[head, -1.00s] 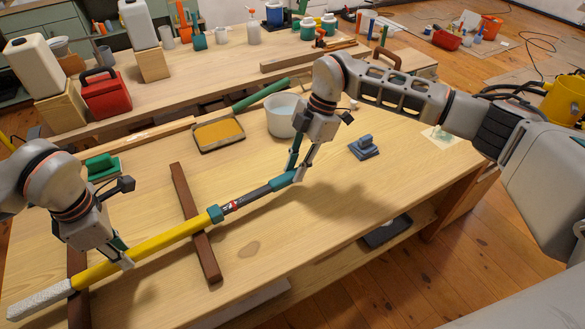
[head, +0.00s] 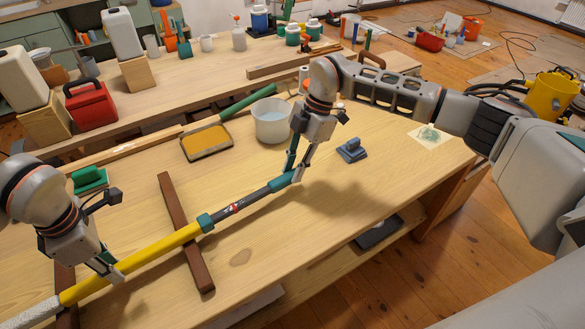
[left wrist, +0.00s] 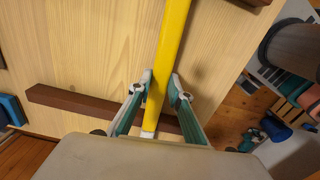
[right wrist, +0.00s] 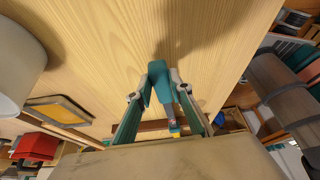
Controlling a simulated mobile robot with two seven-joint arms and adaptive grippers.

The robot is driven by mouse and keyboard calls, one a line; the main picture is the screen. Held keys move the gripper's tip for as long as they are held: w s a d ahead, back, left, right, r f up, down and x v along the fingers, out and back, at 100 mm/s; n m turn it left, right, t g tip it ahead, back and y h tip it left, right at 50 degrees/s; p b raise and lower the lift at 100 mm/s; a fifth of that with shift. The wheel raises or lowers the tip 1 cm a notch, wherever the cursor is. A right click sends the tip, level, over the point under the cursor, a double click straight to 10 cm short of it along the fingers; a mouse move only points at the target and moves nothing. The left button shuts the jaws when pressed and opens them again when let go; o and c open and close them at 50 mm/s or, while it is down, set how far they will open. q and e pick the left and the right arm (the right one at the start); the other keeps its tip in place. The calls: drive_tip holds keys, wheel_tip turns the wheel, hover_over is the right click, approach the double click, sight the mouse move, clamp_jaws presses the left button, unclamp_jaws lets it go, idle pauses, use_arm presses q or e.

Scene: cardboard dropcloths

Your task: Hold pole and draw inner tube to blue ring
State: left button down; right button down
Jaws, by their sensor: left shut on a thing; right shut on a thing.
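The pole lies slantwise above the near table, over two dark brown bars. Its yellow outer tube (head: 150,250) has a pale grip (head: 30,314) at the lower left and a teal collar (head: 205,222) at the other end. The dark inner tube (head: 255,197) with a red and white mark sticks out of the collar and ends in a teal tip (right wrist: 160,82). My left gripper (head: 112,270) is shut on the yellow tube, also seen in the left wrist view (left wrist: 172,40). My right gripper (head: 296,175) is shut on the teal tip. I cannot make out a blue ring.
The brown bar (head: 187,235) crosses under the pole near the collar. A green block (head: 90,180) lies behind my left gripper. The front right tabletop is clear.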

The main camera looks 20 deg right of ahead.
drive_tip(key=shift+d, duration=0.1)
drive_tip(key=shift+w+d, duration=0.2)
drive_tip(key=shift+d, duration=0.45)
drive_tip(key=shift+w+d, duration=0.25)
drive_tip(key=shift+d, duration=0.35)
drive_tip(key=shift+w+d, duration=0.2)
drive_tip(key=shift+d, duration=0.45)
drive_tip(key=c, duration=1.2)
unclamp_jaws()
drive_tip(key=shift+c, duration=0.2)
drive_tip(key=shift+r, duration=0.1)
wheel_tip(320, 180, up, 7)
use_arm(q)
drive_tip(key=c, duration=1.8)
unclamp_jaws()
drive_tip(key=shift+o, duration=0.2)
